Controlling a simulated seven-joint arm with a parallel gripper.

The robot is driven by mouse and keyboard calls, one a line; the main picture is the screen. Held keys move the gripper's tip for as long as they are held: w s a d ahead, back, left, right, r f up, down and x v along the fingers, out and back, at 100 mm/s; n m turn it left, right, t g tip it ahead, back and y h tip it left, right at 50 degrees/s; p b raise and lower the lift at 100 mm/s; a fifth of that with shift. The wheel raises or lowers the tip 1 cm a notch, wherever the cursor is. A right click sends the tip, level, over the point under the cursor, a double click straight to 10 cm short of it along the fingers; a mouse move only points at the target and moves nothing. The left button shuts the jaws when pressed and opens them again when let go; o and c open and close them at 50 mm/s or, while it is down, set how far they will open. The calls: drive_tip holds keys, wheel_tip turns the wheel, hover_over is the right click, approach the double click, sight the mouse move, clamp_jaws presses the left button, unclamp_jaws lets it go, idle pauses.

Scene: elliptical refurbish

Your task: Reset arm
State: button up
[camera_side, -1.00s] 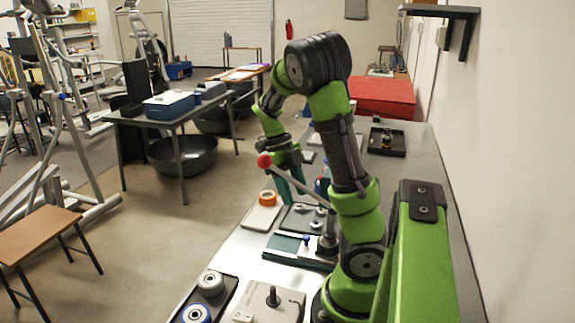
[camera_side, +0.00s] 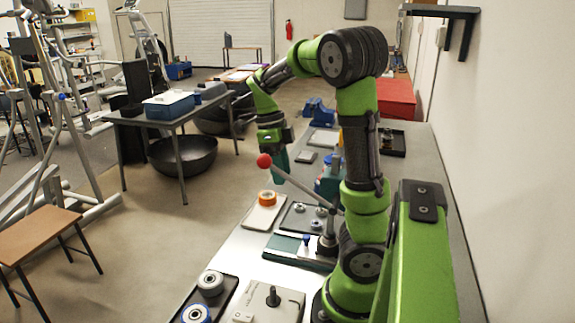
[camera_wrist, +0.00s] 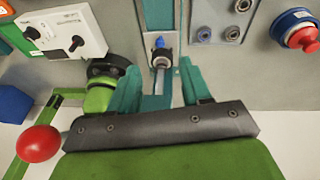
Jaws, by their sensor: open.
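My gripper (camera_side: 277,160) hangs above the workbench (camera_side: 240,246) in the side view, raised beside the red ball-topped lever (camera_side: 264,161). In the wrist view my gripper (camera_wrist: 157,85) shows two teal fingers spread apart with nothing held between them. A metal shaft with a blue tip (camera_wrist: 160,52) shows in the gap, on the bench below; the fingers look clear of it. The red ball (camera_wrist: 39,143) is at the lower left of the wrist view.
A red button (camera_wrist: 302,37) shows in the wrist view. A wall stands at right.

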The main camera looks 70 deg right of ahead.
drive_tip(key=w+a+r+n+t+h, duration=0.1)
drive_tip(key=w+a+r+n+t, duration=0.3)
drive_tip(key=n, duration=0.9)
drive_tip(key=w+a+r+n+t+h, duration=0.15)
drive_tip(key=a+r+n+t, duration=0.45)
drive_tip(key=n, duration=0.7)
drive_tip(key=s+a+f+n+y, duration=0.1)
drive_tip(key=a+f+n, duration=0.1)
drive_tip(key=a, duration=0.4)
drive_tip(key=s+a+f+n+y, duration=0.2)
drive_tip(key=a+f, duration=0.1)
drive_tip(key=a, duration=0.4)
drive_tip(key=shift+s+a+f+n, duration=0.15)
drive_tip(key=shift+s+f+n, duration=0.15)
drive_tip(key=shift+f+n, duration=0.1)
